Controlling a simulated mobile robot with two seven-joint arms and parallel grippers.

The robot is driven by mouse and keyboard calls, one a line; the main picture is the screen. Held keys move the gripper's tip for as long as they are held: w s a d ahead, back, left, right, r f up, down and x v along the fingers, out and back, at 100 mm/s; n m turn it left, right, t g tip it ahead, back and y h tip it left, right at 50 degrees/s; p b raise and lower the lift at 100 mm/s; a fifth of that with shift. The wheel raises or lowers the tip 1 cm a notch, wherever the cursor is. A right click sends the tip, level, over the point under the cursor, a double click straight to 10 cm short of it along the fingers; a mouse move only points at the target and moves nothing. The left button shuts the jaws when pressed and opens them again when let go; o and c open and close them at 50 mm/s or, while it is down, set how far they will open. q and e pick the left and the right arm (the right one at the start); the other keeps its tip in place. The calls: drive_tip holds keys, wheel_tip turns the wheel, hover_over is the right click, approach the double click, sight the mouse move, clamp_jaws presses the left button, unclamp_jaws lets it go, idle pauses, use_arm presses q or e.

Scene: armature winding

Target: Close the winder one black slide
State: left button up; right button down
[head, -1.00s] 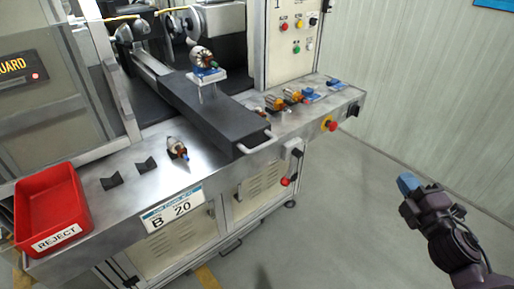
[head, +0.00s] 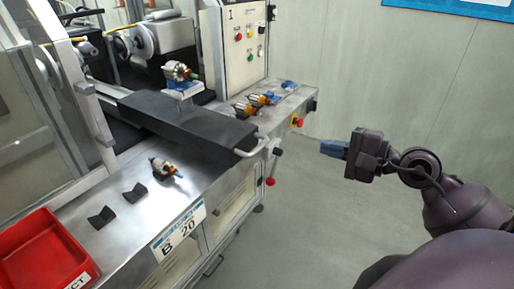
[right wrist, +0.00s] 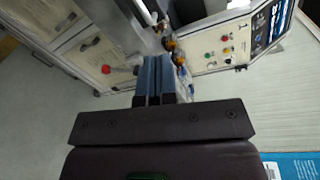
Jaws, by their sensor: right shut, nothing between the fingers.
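The black slide (head: 185,122) sticks out of the winder over the steel bench, with a metal bar handle (head: 252,146) at its front end. An armature (head: 177,71) rests on a stand on top of the slide. My right gripper (head: 322,147) is shut and empty, in the air to the right of the handle and apart from it. In the right wrist view its blue fingers (right wrist: 155,76) lie together, pointing toward the bench. My left gripper is not in view.
A red reject bin (head: 38,250) stands at the bench's near left. Two black V-blocks (head: 118,203) and a loose armature (head: 164,169) lie on the bench before the slide. More armatures (head: 252,102) sit behind it, near a red stop button (head: 297,121). Floor right of the bench is clear.

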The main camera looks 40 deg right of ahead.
drive_tip(key=f+n, duration=0.1)
drive_tip(key=n, duration=0.1)
drive_tip(key=n+p, duration=0.1)
drive_tip(key=p, duration=0.2)
approach(266, 143)
drive_tip(key=shift+g, duration=0.4)
drive_tip(key=x, duration=0.6)
drive_tip(key=shift+w+r, duration=0.2)
drive_tip(key=shift+r, duration=0.1)
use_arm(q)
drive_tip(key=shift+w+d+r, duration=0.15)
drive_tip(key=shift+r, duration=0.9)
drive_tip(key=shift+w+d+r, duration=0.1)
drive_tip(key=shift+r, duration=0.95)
use_arm(e)
drive_tip(key=shift+w+a+f, duration=0.2)
drive_tip(key=shift+w+a, duration=0.05)
drive_tip(key=shift+w, duration=0.3)
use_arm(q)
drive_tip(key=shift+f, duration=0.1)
